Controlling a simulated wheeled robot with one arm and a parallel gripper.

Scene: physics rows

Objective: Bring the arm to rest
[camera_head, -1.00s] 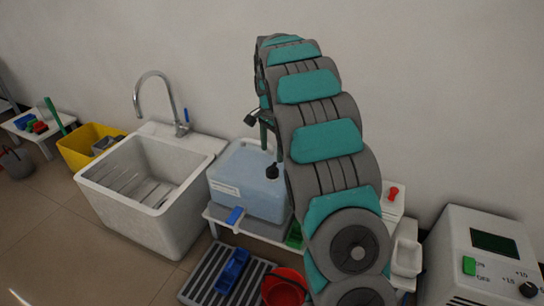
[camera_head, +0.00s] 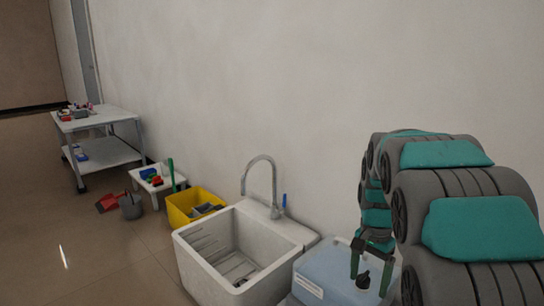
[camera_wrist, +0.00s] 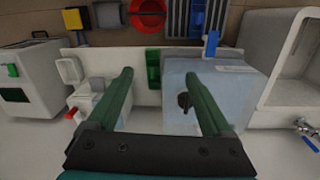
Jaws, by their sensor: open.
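My gripper (camera_head: 370,276) points down at the lower right of the head view, over the pale blue container (camera_head: 322,272). It is open, with two green fingers apart and nothing held between them. In the wrist view my gripper (camera_wrist: 160,74) spans a green block (camera_wrist: 153,70) and the container's left edge. The container's black cap (camera_wrist: 184,101) shows just left of the right finger. My arm's grey and teal links fill the right of the head view and hide what is behind.
A white sink (camera_head: 245,262) with a tall tap stands left of the container. Further left are a yellow bin (camera_head: 190,208), a low white table (camera_head: 152,186), a dark bucket (camera_head: 131,207) and a white trolley (camera_head: 108,152). Open tiled floor lies at left. A wall runs behind.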

